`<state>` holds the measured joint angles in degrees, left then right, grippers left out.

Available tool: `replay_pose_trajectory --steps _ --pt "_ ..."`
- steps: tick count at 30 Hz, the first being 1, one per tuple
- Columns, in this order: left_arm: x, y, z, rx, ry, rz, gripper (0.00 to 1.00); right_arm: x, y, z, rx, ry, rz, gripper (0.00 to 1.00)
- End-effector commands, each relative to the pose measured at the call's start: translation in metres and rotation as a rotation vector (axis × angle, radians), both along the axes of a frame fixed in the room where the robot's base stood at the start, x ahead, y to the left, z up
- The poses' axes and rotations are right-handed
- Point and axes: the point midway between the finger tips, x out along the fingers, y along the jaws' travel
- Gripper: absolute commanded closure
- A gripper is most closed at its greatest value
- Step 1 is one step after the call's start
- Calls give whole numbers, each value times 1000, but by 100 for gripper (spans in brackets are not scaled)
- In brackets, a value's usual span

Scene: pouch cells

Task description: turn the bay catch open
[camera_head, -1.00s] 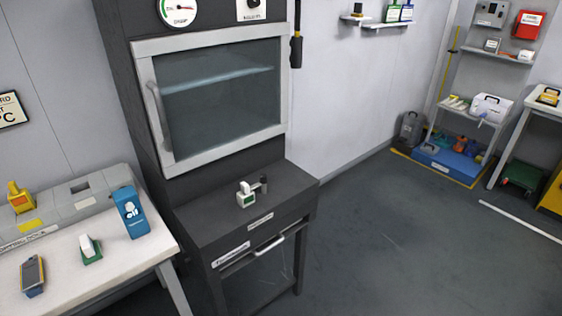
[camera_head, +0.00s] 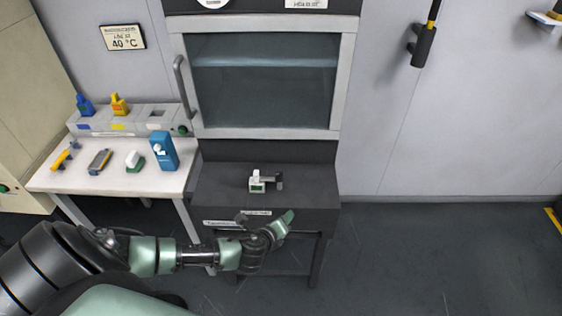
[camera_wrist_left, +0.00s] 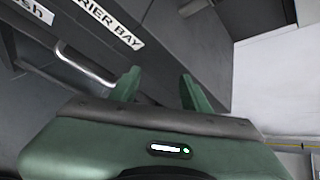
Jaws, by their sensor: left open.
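The dark cabinet (camera_head: 210,190) stands ahead of me, with the carrier bay in its lower part. In the left wrist view the bay's label (camera_wrist_left: 110,24) and a curved silver handle (camera_wrist_left: 86,70) show on the dark front. My left gripper (camera_head: 286,222) is in front of the bay, just below the worktop edge. In its wrist view the green fingers (camera_wrist_left: 160,90) are apart with nothing between them. My arm hides much of the bay front in the head view.
A glass door with a handle (camera_head: 185,85) is above. The floor at right (camera_head: 440,260) is clear.

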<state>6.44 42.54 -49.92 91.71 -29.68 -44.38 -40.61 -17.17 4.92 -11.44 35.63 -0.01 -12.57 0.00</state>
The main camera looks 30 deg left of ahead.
Motion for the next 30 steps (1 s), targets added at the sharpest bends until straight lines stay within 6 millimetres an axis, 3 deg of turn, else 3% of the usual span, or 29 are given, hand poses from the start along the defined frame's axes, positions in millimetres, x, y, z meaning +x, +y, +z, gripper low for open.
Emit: replay_pose_trajectory --steps 1,3,9,12,17,30 --pt "5 -4 36 69 -34 -61 53 -2 1 13 2 2 0 64" --pt "13 2 66 209 -72 -162 53 -2 2 18 2 4 1 64" --pt "28 46 100 605 -105 -409 53 -7 8 23 9 10 1 64" --pt "30 60 110 722 -106 -477 53 -7 13 25 15 11 -1 64" --pt "40 66 108 772 -106 -508 53 -7 14 27 16 11 -1 64" --pt "95 69 84 765 -106 -505 53 -1 1 30 1 3 -2 64"
